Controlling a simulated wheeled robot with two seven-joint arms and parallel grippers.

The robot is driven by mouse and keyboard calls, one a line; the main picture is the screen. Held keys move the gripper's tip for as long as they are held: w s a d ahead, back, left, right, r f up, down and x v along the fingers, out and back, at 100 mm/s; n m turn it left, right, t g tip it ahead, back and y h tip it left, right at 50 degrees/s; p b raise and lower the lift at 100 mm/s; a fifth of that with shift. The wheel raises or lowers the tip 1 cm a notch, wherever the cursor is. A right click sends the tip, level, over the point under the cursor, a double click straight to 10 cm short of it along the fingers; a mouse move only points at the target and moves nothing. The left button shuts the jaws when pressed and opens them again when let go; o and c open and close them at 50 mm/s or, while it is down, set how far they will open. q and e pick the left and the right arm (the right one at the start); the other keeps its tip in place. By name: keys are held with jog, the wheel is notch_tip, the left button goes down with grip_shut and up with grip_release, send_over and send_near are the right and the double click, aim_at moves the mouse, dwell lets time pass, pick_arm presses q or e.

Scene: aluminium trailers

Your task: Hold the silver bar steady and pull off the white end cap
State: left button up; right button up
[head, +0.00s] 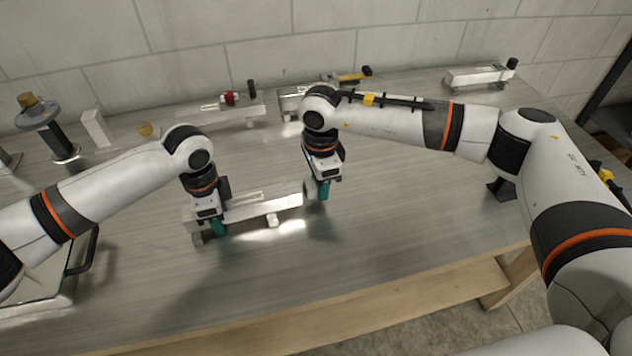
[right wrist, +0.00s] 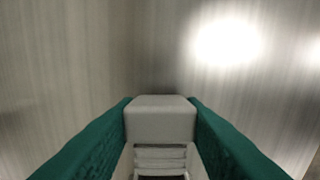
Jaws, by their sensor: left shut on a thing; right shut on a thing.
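The silver bar (head: 255,210) lies raised a little above the bench, running left to right in the head view. My left gripper (head: 207,230), with green fingertips, is shut on the bar near its left end. My right gripper (head: 316,193) is at the bar's right end. In the right wrist view, the white end cap (right wrist: 160,118) sits between my green fingers, which are shut on its sides. A ridged silver part (right wrist: 160,158) shows just below the cap there. Whether cap and bar are joined or apart cannot be told; the right gripper mostly hides the cap in the head view.
The metal bench top (head: 400,200) is clear in front and to the right. Behind stand a silver fixture with a red knob (head: 230,98), one with a yellow handle (head: 352,76) and another silver bar (head: 478,76). A black-stemmed stand (head: 62,143) is at the left. A block wall closes the back.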

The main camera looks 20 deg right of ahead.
jog(key=shift+d, duration=0.65)
jog(key=shift+d, duration=0.15)
notch_tip(320, 180, up, 9)
dwell(1.4)
pick_arm(q)
jog(key=o, duration=1.2)
notch_tip(320, 180, up, 12)
